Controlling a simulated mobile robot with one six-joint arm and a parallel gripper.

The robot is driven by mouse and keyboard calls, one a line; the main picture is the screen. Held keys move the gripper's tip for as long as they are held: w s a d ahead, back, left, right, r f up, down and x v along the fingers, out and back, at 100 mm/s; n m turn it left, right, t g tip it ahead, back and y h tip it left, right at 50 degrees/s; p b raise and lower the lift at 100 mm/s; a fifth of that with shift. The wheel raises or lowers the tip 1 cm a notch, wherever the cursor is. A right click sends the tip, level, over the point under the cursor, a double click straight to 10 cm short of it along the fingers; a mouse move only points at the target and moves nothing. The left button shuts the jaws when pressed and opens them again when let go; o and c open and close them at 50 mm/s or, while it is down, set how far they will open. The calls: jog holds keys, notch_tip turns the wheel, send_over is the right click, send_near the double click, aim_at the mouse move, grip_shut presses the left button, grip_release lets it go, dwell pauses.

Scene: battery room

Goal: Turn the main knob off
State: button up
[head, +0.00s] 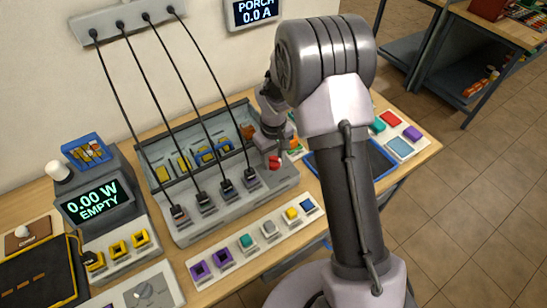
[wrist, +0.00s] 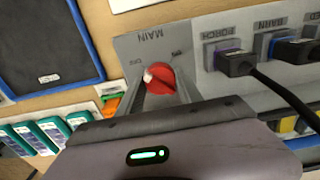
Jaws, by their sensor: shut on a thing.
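The red main knob (wrist: 162,76) sits on a grey panel (wrist: 135,45) beside the upside-down label MAIN. Smaller lettering stands on either side of it, and the left one appears to read OFF. A pale mark shows on the knob's left side. My gripper (wrist: 160,92) has one finger on each side of the knob and is shut on it. In the head view the red knob (head: 274,162) shows at the right end of the grey cable unit (head: 205,222), just below my gripper (head: 272,148). My wrist hides part of that end.
Several black plugs with cables (head: 203,198) stand in a row left of the knob. A blue-rimmed tray (head: 325,172) lies to the right, partly behind my arm. A display reading 0.00 W EMPTY (head: 95,200) stands at the left. A strip of coloured blocks (head: 245,242) lies in front.

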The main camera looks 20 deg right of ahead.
aim_at(274, 158)
jog(key=o, duration=1.4)
jog(key=shift+c, duration=0.2)
jog(key=shift+r, duration=0.1)
notch_tip(274, 158, up, 17)
jog(key=p, duration=0.4)
jog(key=shift+r, duration=0.15)
